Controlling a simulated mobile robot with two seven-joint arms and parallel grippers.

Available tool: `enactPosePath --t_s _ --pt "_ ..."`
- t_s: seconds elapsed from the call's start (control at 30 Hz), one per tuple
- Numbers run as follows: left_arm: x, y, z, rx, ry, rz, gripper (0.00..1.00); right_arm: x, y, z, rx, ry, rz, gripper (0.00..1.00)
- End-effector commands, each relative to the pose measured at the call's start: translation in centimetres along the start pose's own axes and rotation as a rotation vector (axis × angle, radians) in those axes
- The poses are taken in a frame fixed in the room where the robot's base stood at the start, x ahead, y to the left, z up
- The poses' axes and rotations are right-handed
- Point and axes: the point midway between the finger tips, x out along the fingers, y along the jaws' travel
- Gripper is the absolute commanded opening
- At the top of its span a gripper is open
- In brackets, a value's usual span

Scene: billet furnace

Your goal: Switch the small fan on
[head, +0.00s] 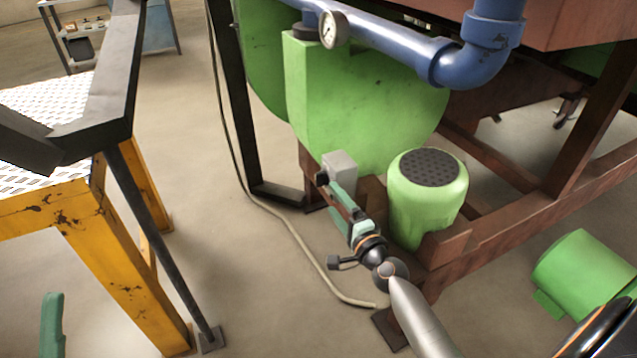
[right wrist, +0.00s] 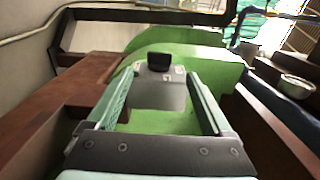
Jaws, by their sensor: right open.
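The small fan (head: 345,105) is a green blower housing with a green capped motor (head: 428,195) at its right. A grey switch box (head: 340,165) is on its lower front. In the right wrist view the box (right wrist: 160,92) shows a black switch piece (right wrist: 159,62) at its top. My right gripper (head: 338,198) is open, its fingers pointing at the box. In the right wrist view the fingers (right wrist: 160,76) appear on either side of the box; contact cannot be told. A teal finger of my left gripper (head: 52,325) shows at the lower left; its jaws cannot be judged.
A blue pipe (head: 400,52) with a gauge (head: 334,29) runs above the fan. A rust-brown frame (head: 490,232) supports it. A cable (head: 300,240) lies on the floor. A yellow platform (head: 110,260) with a black rail stands left. Open floor lies between.

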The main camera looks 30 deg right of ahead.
Motion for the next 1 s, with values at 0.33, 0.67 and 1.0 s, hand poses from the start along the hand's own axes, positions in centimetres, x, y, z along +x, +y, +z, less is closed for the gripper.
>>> enactPosePath --t_s 0.33,0.67,1.0 --pt "-0.8 0.5 0.9 -0.017 -0.006 0.001 0.5 6.3 0.2 0.0 -0.002 0.001 -0.001 0.85" --pt "-1.4 0.7 1.5 -0.032 -0.011 0.0 0.5 9.4 0.1 0.0 -0.003 0.0 0.001 0.85" --pt "-1.4 0.8 1.5 -0.033 -0.011 0.005 0.5 9.6 0.1 0.0 -0.003 0.0 0.001 0.84"
